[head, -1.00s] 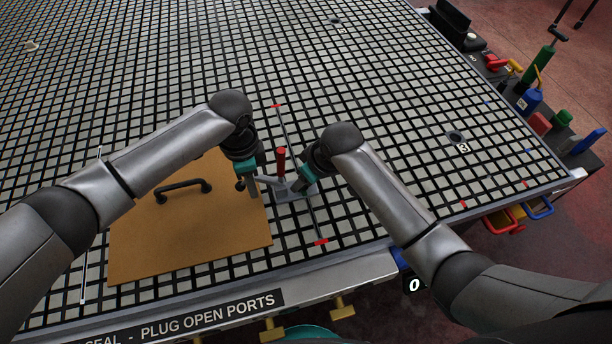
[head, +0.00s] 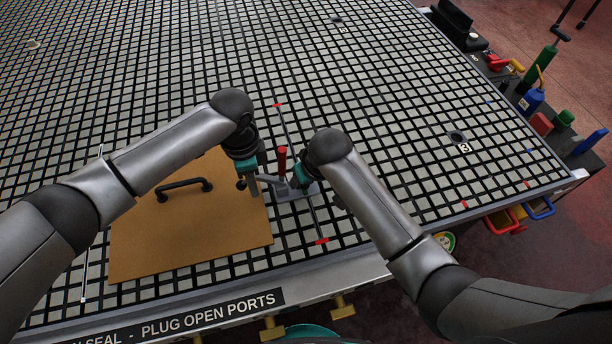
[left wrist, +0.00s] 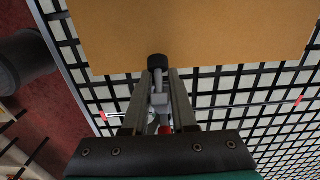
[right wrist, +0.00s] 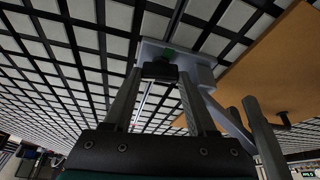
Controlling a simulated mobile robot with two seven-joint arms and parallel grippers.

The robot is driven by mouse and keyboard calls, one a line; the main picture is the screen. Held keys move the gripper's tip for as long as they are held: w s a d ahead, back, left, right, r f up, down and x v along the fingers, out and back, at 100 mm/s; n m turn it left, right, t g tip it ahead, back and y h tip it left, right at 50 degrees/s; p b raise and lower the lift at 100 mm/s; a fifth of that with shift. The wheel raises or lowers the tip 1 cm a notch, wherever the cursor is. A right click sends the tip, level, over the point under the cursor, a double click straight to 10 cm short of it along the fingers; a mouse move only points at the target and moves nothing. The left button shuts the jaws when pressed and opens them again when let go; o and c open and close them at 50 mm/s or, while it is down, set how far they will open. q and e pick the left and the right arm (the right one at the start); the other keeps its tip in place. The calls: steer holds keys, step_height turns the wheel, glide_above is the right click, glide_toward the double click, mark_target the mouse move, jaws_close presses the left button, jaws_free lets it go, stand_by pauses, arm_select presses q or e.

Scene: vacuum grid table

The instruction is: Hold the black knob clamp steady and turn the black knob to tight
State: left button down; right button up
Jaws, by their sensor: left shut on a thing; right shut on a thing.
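The black knob clamp has a grey base (head: 297,194) and an upright red handle (head: 282,158). It stands on the grid at the right edge of the brown board (head: 190,240). My left gripper (head: 254,190) is shut on the clamp's grey arm; in the left wrist view the arm (left wrist: 158,98) lies between the fingers, with a round black tip (left wrist: 157,62) at the board's edge. My right gripper (right wrist: 160,82) is shut on the black knob (right wrist: 160,70) beside the grey base. In the head view my right wrist hides the knob.
A black handle (head: 184,188) is fixed on the board. A thin rod with red ends (head: 320,241) lies on the grid by the clamp. Coloured tools (head: 530,101) stand along the far right edge. The grid beyond the clamp is mostly clear.

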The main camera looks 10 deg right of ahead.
steer(key=o, duration=1.4)
steer(key=shift+c, duration=0.2)
steer(key=shift+a, duration=0.1)
steer(key=shift+s+r, duration=0.2)
steer(key=shift+r, duration=0.35)
steer(key=v, duration=0.7)
steer(key=shift+d, duration=0.25)
steer(key=shift+f, duration=0.1)
arm_select(q)
steer(key=c, duration=0.6)
jaws_free()
steer(key=shift+c, duration=0.2)
